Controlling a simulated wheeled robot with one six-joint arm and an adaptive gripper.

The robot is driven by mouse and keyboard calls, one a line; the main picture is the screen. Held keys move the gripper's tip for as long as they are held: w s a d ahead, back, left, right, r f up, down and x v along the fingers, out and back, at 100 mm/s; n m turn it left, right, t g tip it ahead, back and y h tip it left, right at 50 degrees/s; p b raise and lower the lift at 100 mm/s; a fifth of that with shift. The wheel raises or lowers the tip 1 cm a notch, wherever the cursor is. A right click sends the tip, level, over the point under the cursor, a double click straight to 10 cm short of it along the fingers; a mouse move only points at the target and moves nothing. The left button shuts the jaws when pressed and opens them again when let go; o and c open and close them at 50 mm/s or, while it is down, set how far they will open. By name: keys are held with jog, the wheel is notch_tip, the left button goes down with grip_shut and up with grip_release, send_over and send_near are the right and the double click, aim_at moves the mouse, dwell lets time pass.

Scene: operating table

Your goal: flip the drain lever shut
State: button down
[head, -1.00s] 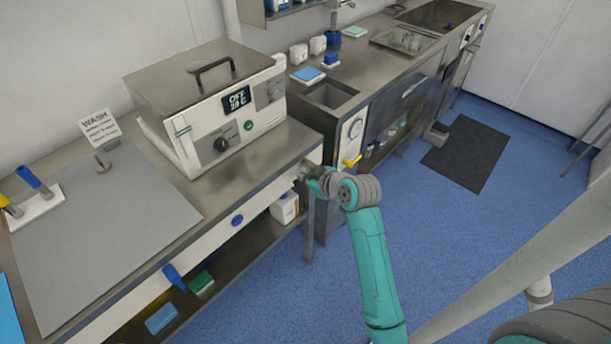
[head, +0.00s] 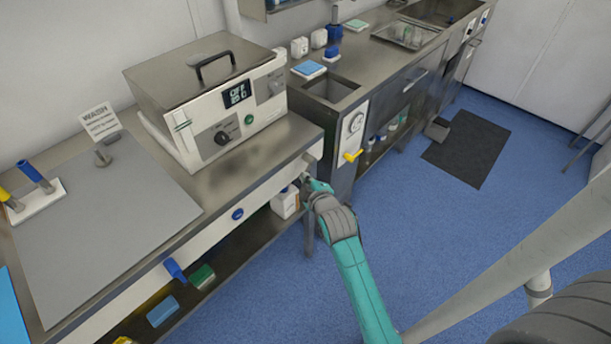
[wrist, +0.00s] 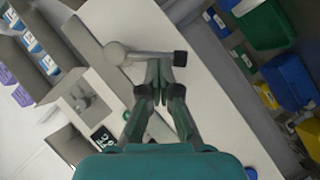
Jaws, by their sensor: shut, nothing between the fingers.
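A silver lever with a round hub and a dark end cap, which looks like the drain lever (wrist: 150,55), lies across the white front panel in the wrist view. In the head view its hub (head: 308,158) shows small at the right end of the bench front, and the rest is hard to make out. My gripper (wrist: 160,72) is shut and empty. Its fingertips are right beside the lever's bar, near the dark end; I cannot tell whether they touch. In the head view my gripper (head: 307,182) is just below the hub, partly hidden by my wrist.
A steel-lidded bath unit (head: 215,110) stands on the bench above. A yellow handle (head: 353,156) sticks out from the neighbouring cabinet, close to the right of my arm. A white jug (head: 285,203) stands on the lower shelf.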

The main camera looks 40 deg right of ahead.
jog(key=shift+d+f+n+t+h, duration=0.25)
jog(key=shift+d+f+n+h, duration=0.15)
jog(key=shift+d+f+n, duration=0.3)
jog(key=shift+d+f+n+t+h, duration=0.25)
jog(key=shift+d+f+n+h, duration=0.2)
jog(key=shift+f, duration=0.3)
jog(key=shift+d, duration=0.1)
